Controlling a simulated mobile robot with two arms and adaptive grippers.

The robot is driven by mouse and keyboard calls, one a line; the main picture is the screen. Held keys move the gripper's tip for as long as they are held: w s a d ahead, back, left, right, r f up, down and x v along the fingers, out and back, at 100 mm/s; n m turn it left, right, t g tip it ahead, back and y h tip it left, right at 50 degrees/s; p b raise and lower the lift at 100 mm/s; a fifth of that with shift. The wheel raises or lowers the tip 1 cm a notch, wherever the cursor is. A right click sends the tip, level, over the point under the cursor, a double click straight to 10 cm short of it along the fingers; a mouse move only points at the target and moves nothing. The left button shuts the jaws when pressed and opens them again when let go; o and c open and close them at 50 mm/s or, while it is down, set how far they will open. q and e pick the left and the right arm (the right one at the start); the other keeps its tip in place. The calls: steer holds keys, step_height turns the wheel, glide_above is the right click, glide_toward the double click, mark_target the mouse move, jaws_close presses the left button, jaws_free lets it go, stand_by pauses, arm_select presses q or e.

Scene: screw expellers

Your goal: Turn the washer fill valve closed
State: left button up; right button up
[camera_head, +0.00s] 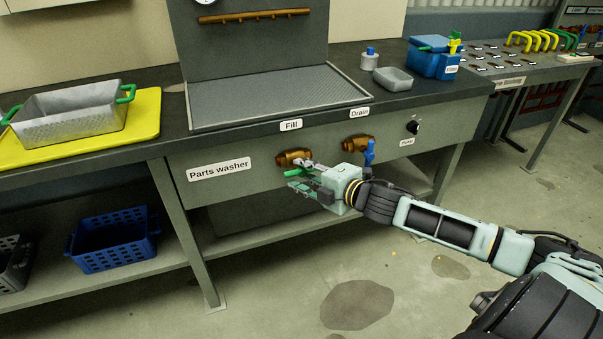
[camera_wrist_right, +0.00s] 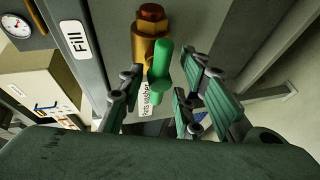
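The fill valve (camera_head: 291,158) is a brass fitting on the washer's front panel, under the "Fill" label (camera_head: 291,125). In the right wrist view its brass body (camera_wrist_right: 150,36) is at top centre, with a green lever handle (camera_wrist_right: 160,62) pointing toward my gripper. My right gripper (camera_head: 303,176) is at the valve, its fingers reaching toward the panel. In the wrist view the right gripper (camera_wrist_right: 168,88) has its fingers apart, with the handle's end between or just ahead of the tips. Contact cannot be told. My left gripper is not in view.
The drain valve (camera_head: 358,143) with its blue handle (camera_head: 369,153) sits just right of the fill valve, close to my gripper. A black knob (camera_head: 413,127) is farther right. The washer basin (camera_head: 275,97) is above, and a blue basket (camera_head: 113,243) stands on the lower shelf.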

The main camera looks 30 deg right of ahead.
steer(key=shift+w+a+f, duration=0.1)
steer(key=shift+w+a, duration=0.05)
steer(key=shift+w, duration=0.4)
steer(key=shift+f, duration=0.1)
jaws_close()
